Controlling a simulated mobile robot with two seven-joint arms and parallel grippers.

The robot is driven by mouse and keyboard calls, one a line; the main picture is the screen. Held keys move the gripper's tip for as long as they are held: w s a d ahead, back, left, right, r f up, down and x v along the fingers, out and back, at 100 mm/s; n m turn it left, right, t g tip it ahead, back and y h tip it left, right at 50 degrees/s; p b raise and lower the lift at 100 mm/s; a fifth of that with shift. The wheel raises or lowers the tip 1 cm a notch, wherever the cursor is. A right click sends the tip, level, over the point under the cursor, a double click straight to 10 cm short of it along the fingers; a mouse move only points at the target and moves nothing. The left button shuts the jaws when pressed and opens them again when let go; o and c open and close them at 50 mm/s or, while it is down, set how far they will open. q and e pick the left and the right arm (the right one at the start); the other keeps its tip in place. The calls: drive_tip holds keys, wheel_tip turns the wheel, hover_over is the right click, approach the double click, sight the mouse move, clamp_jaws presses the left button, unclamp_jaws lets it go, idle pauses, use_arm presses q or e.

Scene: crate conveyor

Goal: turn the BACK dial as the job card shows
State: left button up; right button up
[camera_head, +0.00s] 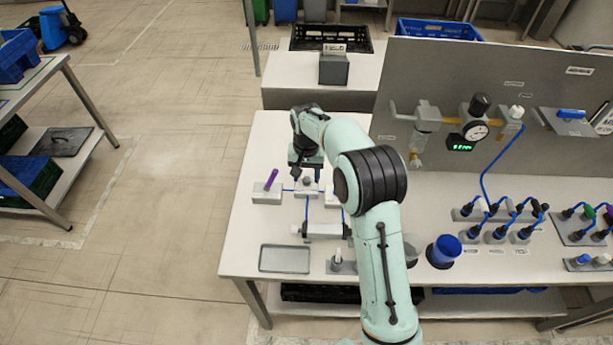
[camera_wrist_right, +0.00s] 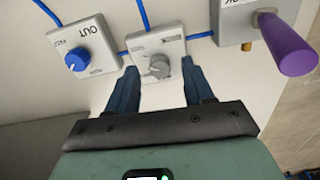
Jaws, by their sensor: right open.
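A grey dial (camera_wrist_right: 159,67) sits on a small light box (camera_wrist_right: 155,48) in the right wrist view; the box's label is too small to read, so I cannot tell if it says BACK. My right gripper (camera_wrist_right: 159,72) is open, its two blue-grey fingers on either side of this dial, with no clear contact. In the head view the gripper (camera_head: 306,172) is over the same box (camera_head: 307,188). A blue dial (camera_wrist_right: 77,59) on a box marked OUT is to the left in the wrist view. My left gripper is not in view. No readable job card shows.
A box with a purple lever (camera_head: 270,180) stands left of the gripper; the lever (camera_wrist_right: 284,44) also shows in the wrist view. Blue tubes join the boxes. A grey tray (camera_head: 285,259) lies at the table's front left. A panel with a gauge (camera_head: 477,131) stands at the right.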

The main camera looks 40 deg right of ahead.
drive_tip(key=shift+f, duration=0.4)
clamp_jaws()
